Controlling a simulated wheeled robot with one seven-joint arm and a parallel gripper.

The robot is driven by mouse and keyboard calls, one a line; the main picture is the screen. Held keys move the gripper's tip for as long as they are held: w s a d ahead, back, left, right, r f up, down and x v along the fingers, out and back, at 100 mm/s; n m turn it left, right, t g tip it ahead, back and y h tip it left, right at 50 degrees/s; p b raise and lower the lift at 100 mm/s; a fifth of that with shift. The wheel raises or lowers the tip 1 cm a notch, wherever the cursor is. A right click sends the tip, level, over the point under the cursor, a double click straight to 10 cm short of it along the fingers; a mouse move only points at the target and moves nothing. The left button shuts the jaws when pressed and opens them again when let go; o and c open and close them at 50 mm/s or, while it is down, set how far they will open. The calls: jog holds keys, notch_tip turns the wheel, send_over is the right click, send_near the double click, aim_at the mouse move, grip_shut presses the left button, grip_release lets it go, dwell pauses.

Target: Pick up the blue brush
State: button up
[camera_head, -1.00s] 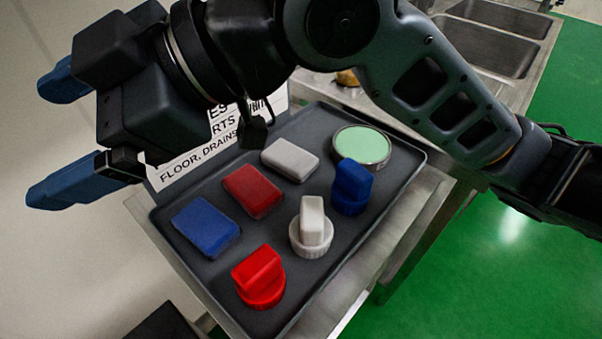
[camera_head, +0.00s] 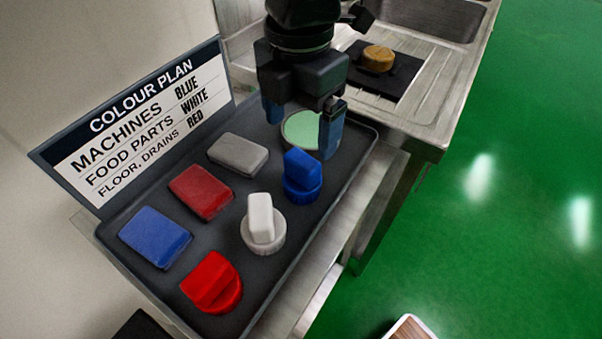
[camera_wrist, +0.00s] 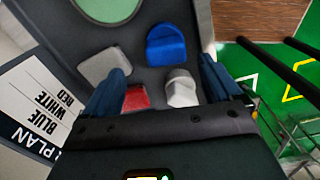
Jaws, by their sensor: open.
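The blue brush (camera_head: 302,178) stands on the dark tray (camera_head: 350,178), with a round base and an upright block handle. In the wrist view the blue brush (camera_wrist: 166,46) lies ahead of the fingers, in the upper middle. My gripper (camera_head: 301,125) points down above the far part of the tray, with its two blue fingers apart and nothing between them. It appears just beyond the blue brush and apart from it. In the wrist view the open fingers (camera_wrist: 162,85) flank the red pad and the white brush below.
A white brush (camera_head: 262,222) and a red brush (camera_head: 212,284) stand nearer. Blue (camera_head: 155,237), red (camera_head: 201,192) and grey (camera_head: 238,154) pads lie along the left. A green-topped round tin (camera_head: 301,130) is behind the fingers. A colour plan sign (camera_head: 140,120) stands at the left edge.

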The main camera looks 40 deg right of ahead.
aim_at(302, 158)
jog(key=shift+s+a+f, duration=0.1)
jog(key=shift+s+f, duration=0.1)
jog(key=shift+f, duration=1.55)
jog(key=shift+s+f, duration=0.2)
jog(key=shift+f, duration=1.55)
jog(key=c, duration=1.1)
jog(key=shift+c, duration=0.2)
jog(key=shift+r, duration=0.5)
notch_tip(302, 158, up, 3)
jog(key=shift+f, duration=0.2)
jog(key=s+d+r+p, duration=0.1)
jog(key=s+d+r, duration=0.6)
jog(key=s, duration=0.2)
jog(key=shift+s+r, duration=0.2)
